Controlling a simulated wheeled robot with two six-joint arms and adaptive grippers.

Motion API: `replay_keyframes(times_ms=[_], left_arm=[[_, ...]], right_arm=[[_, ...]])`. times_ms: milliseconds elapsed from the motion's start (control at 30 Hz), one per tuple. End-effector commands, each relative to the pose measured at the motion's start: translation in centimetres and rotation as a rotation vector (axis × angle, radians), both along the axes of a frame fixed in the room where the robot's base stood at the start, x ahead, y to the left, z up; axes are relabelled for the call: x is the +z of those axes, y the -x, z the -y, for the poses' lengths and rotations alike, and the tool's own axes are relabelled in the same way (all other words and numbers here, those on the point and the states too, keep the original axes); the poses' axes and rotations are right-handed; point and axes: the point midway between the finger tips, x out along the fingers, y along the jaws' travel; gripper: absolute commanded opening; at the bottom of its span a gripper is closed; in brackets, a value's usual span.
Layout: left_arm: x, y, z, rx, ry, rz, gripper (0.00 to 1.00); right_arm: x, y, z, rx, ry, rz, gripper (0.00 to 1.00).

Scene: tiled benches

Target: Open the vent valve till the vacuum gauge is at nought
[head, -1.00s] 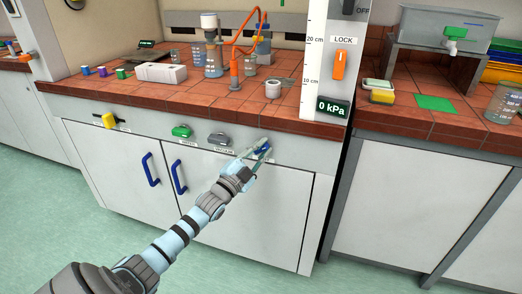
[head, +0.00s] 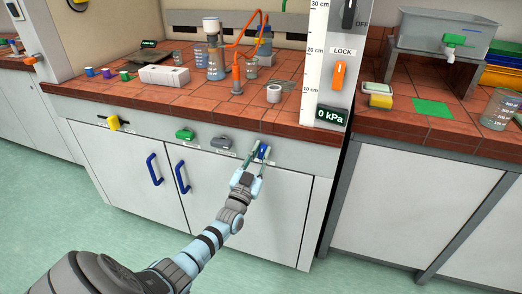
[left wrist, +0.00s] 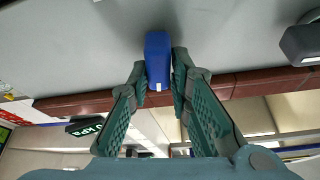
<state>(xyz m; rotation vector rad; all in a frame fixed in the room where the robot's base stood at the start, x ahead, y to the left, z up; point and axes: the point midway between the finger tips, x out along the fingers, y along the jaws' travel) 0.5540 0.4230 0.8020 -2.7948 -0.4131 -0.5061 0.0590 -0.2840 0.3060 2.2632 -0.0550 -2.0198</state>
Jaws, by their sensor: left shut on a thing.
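The blue vent valve handle (head: 262,151) is on the bench's front panel, at the right of the row of handles. My left gripper (head: 257,153) has a finger on each side of it and is shut on it. In the left wrist view the blue handle (left wrist: 158,60) stands out from the panel between the fingertips (left wrist: 157,80). The label under it is mostly hidden by the gripper. The gauge display (head: 331,116) on the white post reads 0 kPa. My right gripper is not in view.
An orange lock switch (head: 339,75) is on the post. Blue door handles (head: 154,170) stick out below.

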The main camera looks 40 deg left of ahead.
Motion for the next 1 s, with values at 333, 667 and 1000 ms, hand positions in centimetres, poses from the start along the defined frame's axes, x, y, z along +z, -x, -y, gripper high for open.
replay_keyframes(times_ms=[333,667,1000], left_arm=[[-0.37,0.03,0.05,-0.002,0.149,0.042,0.0],[-0.41,0.03,0.04,-0.002,0.175,0.05,0.0],[-0.31,0.07,-0.03,-0.001,0.173,0.053,0.37]], right_arm=[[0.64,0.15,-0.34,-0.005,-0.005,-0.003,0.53],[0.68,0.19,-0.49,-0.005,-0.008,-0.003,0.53],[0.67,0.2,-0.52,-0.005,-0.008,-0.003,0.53]])
